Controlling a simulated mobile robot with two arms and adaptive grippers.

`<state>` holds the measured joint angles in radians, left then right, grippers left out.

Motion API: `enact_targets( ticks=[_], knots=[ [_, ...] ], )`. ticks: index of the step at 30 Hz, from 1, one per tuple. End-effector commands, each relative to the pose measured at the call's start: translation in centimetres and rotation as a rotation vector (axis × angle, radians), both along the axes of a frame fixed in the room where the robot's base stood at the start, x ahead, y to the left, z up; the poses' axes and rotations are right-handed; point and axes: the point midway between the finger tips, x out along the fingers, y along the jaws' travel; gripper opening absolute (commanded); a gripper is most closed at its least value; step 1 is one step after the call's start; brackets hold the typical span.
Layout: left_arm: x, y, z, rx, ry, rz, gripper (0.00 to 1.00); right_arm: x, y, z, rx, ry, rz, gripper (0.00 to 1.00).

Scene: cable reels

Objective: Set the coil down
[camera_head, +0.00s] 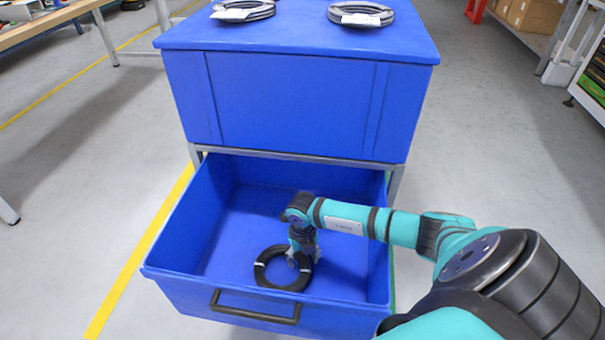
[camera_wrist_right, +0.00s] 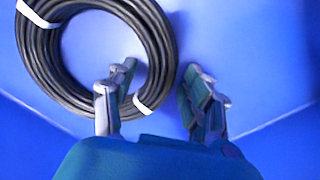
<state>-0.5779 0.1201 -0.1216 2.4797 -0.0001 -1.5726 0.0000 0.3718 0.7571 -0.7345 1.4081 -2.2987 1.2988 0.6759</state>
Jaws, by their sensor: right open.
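A black cable coil (camera_head: 268,280) with white ties lies flat on the floor of the open blue drawer (camera_head: 215,285). My right gripper (camera_head: 303,260) reaches down into the drawer at the coil's right side. In the right wrist view the coil (camera_wrist_right: 150,50) fills the upper left, and my right gripper (camera_wrist_right: 158,95) is open. One finger is over the coil's centre opening and the other is outside the ring, so the fingers straddle its band. I cannot tell whether they touch it. My left gripper is not in view.
Two more black coils with white labels, a left one (camera_head: 243,10) and a right one (camera_head: 361,14), lie on the blue cabinet top (camera_head: 300,38). The drawer has a dark front handle (camera_head: 255,310) and raised walls. Its floor is bare around the coil.

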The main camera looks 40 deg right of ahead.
Motion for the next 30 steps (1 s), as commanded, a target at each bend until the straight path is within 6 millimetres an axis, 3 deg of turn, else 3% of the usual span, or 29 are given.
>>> enact_targets(
  ticks=[10,15,21,30],
  knots=[
    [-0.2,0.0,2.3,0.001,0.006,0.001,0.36,0.1,-0.1,7.3,-0.001,-0.003,0.001,0.51],
    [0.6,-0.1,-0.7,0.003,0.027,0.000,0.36,0.1,-0.1,10.3,-0.001,-0.002,0.000,0.51],
    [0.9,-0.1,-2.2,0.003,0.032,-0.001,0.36,0.0,0.0,11.9,0.000,0.000,0.001,0.51],
    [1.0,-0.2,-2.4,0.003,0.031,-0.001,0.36,0.0,0.0,12.0,0.000,0.000,0.000,0.51]
  ],
)
